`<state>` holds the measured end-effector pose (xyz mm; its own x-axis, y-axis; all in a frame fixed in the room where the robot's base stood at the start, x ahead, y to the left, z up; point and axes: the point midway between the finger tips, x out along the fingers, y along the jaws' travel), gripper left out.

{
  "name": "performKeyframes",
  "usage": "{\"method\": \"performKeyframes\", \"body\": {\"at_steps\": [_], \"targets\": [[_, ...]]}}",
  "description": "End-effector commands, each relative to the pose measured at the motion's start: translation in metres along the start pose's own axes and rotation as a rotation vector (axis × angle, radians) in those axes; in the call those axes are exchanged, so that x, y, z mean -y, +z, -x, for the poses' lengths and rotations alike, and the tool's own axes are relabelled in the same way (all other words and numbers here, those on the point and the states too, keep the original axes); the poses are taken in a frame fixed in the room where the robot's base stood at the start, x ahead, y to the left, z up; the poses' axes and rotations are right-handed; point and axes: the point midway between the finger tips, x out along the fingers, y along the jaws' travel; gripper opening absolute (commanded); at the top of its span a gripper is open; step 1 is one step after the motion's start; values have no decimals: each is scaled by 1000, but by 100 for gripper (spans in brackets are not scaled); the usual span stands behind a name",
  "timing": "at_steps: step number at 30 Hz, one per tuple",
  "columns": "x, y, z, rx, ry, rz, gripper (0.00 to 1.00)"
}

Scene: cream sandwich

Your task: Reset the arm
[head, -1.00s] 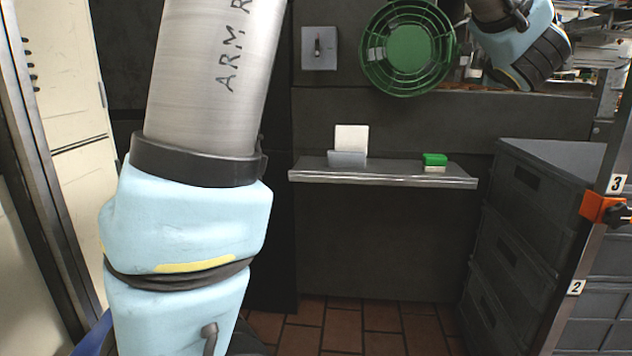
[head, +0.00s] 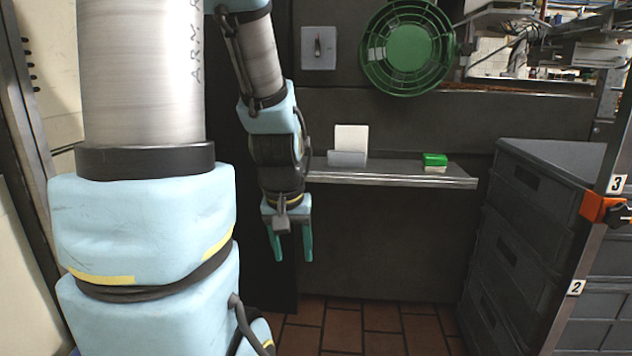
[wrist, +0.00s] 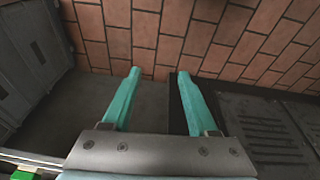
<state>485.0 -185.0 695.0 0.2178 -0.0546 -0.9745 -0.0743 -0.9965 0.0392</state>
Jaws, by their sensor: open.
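My gripper (head: 291,244) hangs pointing down in the head view, left of the wall shelf's left end, with its two teal fingers apart and nothing between them. In the wrist view my gripper (wrist: 158,73) also shows open and empty, with the brown tiled floor beyond its fingertips. My arm's upper links fill the left side of the head view and hide part of the wall and floor there.
A metal shelf (head: 400,176) holds a white card (head: 351,138) and a green block (head: 435,159). Grey drawers (head: 520,215) stand at right beside a post with an orange clamp (head: 604,208). The tiled floor (head: 345,325) looks clear.

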Motion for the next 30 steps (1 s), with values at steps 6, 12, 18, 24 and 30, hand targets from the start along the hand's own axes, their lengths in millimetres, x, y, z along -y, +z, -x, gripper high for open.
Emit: {"method": "performKeyframes", "body": {"at_steps": [6,12,18,24,30], "targets": [[20,22,30,89,-32,-34,59],[18,12,72,87,-31,-33,59],[15,-2,131,86,-31,-32,59],[12,-16,191,85,-31,-32,59],[10,-25,233,85,-31,-32,59]]}}
